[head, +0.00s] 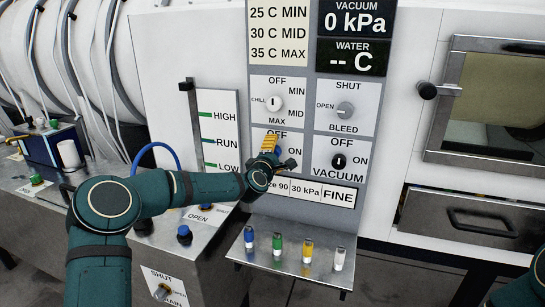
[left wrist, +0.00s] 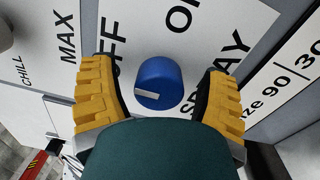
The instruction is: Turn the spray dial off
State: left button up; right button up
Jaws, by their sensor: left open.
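The spray dial (left wrist: 159,82) is a round blue knob in the left wrist view. Its white mark points left in that view, to the side bearing the partly covered OFF lettering. ON and SPRAY lettering show above and to the right of it. My left gripper (left wrist: 159,90) is open, with one yellow finger on each side of the dial and a visible gap on both sides. In the head view my left gripper (head: 271,146) is at the spray panel and hides most of the dial. My right gripper is out of view.
The chill dial (head: 273,103) is just above, the bleed dial (head: 345,110) and black vacuum dial (head: 339,160) to the right. Below, a metal shelf (head: 262,263) carries several coloured pegs. A slotted lever plate (head: 221,135) stands left.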

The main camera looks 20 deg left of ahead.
pick_arm(q)
jog(key=s, duration=1.2)
jog(key=shift+a+f, duration=0.15)
jog(key=shift+a, duration=0.05)
